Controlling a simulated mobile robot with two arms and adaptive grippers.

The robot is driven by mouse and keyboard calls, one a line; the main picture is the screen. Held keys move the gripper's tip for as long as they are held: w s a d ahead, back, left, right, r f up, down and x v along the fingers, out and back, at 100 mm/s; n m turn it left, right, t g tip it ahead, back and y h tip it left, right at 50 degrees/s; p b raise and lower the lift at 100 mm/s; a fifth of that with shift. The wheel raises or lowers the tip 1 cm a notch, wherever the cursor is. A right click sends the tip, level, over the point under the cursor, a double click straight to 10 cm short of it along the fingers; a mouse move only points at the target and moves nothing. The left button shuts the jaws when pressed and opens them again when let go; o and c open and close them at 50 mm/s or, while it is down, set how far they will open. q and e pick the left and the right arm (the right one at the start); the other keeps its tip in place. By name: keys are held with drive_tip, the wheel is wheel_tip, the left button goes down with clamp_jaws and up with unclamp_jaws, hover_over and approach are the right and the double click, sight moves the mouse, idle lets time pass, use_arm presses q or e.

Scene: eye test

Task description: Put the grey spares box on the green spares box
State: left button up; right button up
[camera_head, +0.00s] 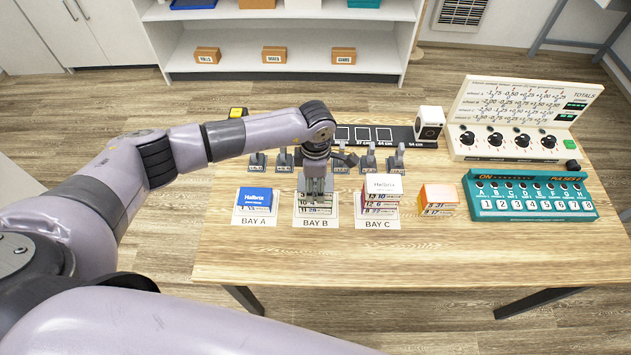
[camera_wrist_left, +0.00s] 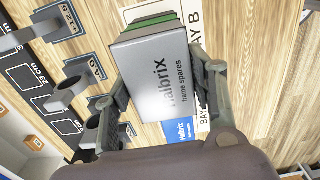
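The grey spares box (camera_wrist_left: 155,82) shows its lettered top in the left wrist view, between the two fingers of my left gripper (camera_wrist_left: 152,62). The fingers lie along its opposite sides and look in contact. The green spares box (camera_wrist_left: 150,20) shows as a green edge beyond and beneath the grey one. In the head view my left gripper (camera_head: 316,188) points down over the BAY B stack (camera_head: 320,209) and hides most of its top. I cannot tell whether the grey box rests fully on the green one. My right gripper is not in view.
A blue box (camera_head: 258,196) lies in BAY A to the left. A white-topped stack (camera_head: 384,184) in BAY C and an orange-topped stack (camera_head: 440,194) stand close on the right. Grey stands (camera_head: 283,161) line up behind. A teal panel (camera_head: 530,213) stands further right. The front table is clear.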

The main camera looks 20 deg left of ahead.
use_arm(q)
drive_tip(key=o, duration=0.4)
drive_tip(key=shift+r, duration=0.2)
wheel_tip(320, 180, up, 12)
drive_tip(key=b, duration=0.3)
drive_tip(key=shift+b, duration=0.35)
